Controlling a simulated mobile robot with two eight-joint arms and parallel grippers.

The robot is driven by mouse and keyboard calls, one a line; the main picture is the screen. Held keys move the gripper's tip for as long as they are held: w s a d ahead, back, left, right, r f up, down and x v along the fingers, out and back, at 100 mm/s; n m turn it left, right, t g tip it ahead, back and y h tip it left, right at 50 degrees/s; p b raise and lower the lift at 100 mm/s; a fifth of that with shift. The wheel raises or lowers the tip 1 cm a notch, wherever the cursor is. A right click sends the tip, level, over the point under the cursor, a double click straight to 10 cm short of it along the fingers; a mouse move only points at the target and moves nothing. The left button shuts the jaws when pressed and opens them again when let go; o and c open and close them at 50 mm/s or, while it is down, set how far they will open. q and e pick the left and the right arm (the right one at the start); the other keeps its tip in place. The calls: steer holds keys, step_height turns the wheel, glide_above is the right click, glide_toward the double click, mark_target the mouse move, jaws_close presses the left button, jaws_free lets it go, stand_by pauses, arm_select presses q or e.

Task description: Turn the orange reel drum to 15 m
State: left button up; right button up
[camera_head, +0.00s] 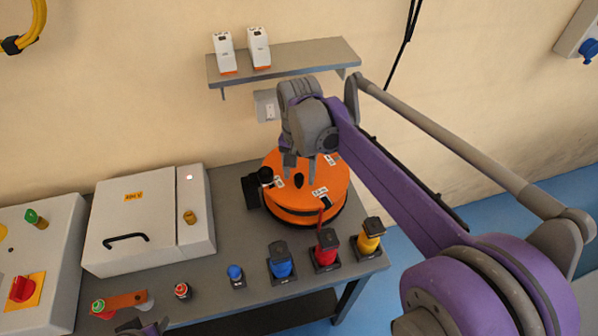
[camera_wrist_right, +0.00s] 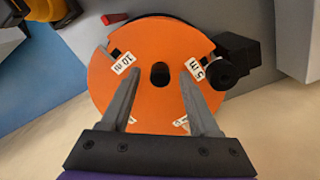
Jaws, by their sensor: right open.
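The orange reel drum (camera_head: 325,178) lies flat on the grey bench. One label reads 10 m (camera_wrist_right: 122,63) and another 5 m (camera_wrist_right: 198,70); two nearer labels are partly hidden by my fingers. A black block with a round knob (camera_wrist_right: 225,72) stands beside the rim. My right gripper (camera_head: 299,172) is open and empty over the drum, its fingers (camera_wrist_right: 161,77) spread either side of the hole; contact cannot be told. My left gripper (camera_head: 145,327) barely shows at the bottom edge.
Blue (camera_head: 281,264), red (camera_head: 326,252) and yellow (camera_head: 370,238) devices stand along the bench front. A white box with a black handle (camera_head: 125,240) is at left. A wall shelf (camera_head: 300,62) hangs behind the drum. Bare bench lies between the box and drum.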

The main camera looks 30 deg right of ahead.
steer(key=shift+c, duration=0.4)
jaws_close()
stand_by(0.9)
